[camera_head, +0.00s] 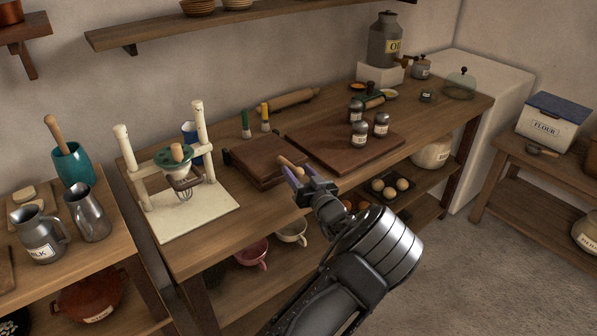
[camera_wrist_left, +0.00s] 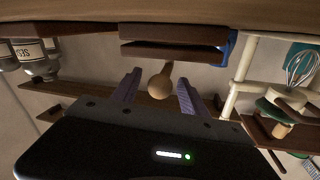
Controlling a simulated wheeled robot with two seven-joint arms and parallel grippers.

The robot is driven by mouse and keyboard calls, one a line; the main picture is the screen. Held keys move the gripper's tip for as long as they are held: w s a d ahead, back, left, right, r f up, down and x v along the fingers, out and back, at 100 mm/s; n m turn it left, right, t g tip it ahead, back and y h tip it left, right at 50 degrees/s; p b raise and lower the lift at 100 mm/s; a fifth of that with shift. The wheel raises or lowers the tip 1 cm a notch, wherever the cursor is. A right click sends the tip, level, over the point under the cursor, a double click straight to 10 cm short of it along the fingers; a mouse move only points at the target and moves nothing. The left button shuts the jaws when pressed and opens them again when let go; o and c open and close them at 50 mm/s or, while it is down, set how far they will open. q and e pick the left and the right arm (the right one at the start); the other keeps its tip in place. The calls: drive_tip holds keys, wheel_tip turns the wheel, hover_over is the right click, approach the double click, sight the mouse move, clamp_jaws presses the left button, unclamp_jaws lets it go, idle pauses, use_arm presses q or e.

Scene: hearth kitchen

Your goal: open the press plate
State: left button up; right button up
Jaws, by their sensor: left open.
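The press (camera_head: 262,161) is a pair of dark wooden plates lying flat, one over the other, on the counter. It also shows in the left wrist view (camera_wrist_left: 175,50), with a narrow dark gap between the plates. Its light wooden handle (camera_head: 291,167) sticks out at the front right; the rounded end shows in the wrist view (camera_wrist_left: 160,87). My left gripper (camera_head: 306,182) is at the handle, its purple fingers open. In the wrist view the handle's end lies between the two fingers (camera_wrist_left: 158,92), with space on both sides. My right gripper is out of view.
A cutting board (camera_head: 345,148) with several jars stands to the right of the press. A cream whisk stand (camera_head: 190,205) is to its left. Cups and eggs (camera_head: 390,186) sit on the shelf below.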

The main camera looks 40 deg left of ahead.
use_arm(q)
drive_tip(key=shift+c, duration=0.2)
clamp_jaws()
idle(0.4)
idle(0.8)
